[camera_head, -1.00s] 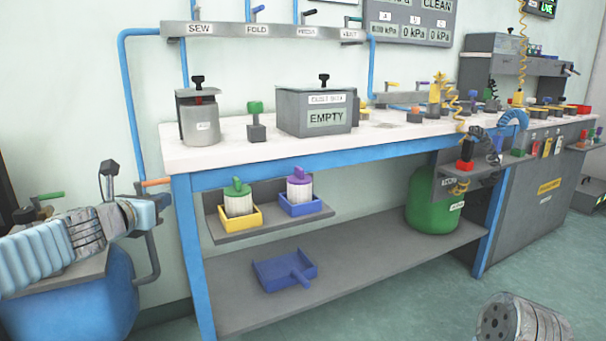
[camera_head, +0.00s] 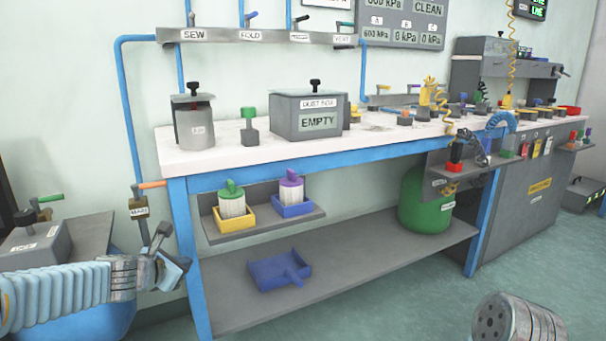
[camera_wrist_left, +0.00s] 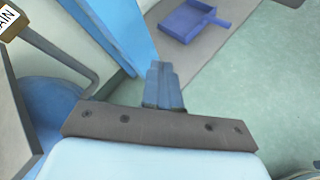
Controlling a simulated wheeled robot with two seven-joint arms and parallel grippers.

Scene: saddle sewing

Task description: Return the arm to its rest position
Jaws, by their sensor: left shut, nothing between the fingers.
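My left arm comes in from the left edge of the head view, low, in front of a blue tank (camera_head: 100,320). Its gripper (camera_head: 178,270) is beside the left leg of the workbench (camera_head: 290,168) and partly hidden by its own wrist. In the left wrist view the fingers (camera_wrist_left: 163,85) are together with nothing between them. I cannot tell whether the gripper touches the leg. My right gripper does not show.
A valve labelled MAIN (camera_head: 139,208) and a grey box (camera_head: 35,245) are close to my left arm. A blue dustpan (camera_head: 280,270) lies on the lower shelf (camera_head: 350,265). A green tank (camera_head: 425,200) stands there too. The floor (camera_head: 400,310) in front is clear.

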